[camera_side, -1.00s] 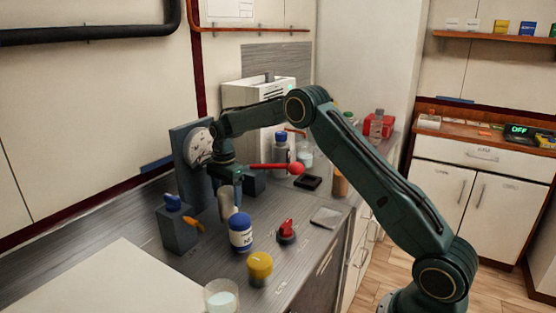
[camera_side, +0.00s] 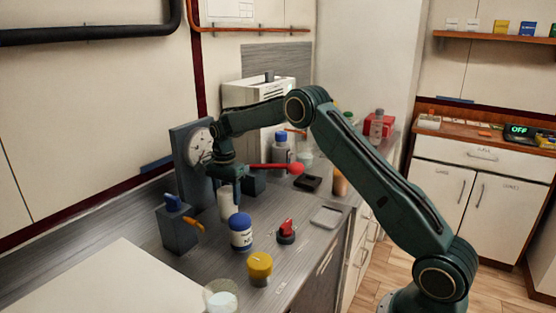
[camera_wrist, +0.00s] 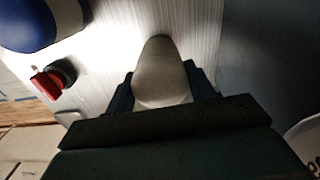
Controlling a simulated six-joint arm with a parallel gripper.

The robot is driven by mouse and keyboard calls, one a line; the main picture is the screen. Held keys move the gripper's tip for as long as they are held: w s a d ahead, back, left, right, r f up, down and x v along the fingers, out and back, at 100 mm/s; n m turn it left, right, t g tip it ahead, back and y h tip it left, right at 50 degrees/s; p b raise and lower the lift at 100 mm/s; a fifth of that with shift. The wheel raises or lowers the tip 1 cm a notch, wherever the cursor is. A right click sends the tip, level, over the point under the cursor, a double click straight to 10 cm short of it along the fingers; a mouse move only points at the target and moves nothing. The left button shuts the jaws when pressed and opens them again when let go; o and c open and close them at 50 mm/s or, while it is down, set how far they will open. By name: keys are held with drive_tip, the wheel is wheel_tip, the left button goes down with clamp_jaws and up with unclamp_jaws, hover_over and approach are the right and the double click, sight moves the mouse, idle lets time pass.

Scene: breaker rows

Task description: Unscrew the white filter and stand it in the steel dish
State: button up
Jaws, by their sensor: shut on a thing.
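The white filter (camera_side: 225,204) is an upright off-white cylinder in the side view, below my gripper (camera_side: 229,186) and just behind a blue-capped bottle. In the wrist view the filter (camera_wrist: 162,72) sits between the two fingers of my gripper (camera_wrist: 160,88), which is shut on it. I cannot tell whether its lower end touches anything. A shallow, square grey metal tray (camera_side: 327,217), which looks like the steel dish, lies near the bench's front edge, to the right of my gripper. It looks empty.
The blue-capped bottle (camera_side: 240,233), a red knob (camera_side: 287,230) and a yellow-capped jar (camera_side: 260,268) stand in front of my gripper. A red-ended lever (camera_side: 290,168) sticks out to its right. A dark dish (camera_side: 308,182) lies behind the tray. A grey block (camera_side: 177,229) stands left.

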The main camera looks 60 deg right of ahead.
drive_tip(key=n, duration=0.3)
drive_tip(key=shift+n, duration=0.4)
drive_tip(key=n, duration=0.7)
drive_tip(key=shift+n, duration=2.2)
drive_tip(key=o, duration=0.8)
drive_tip(key=shift+o, duration=0.2)
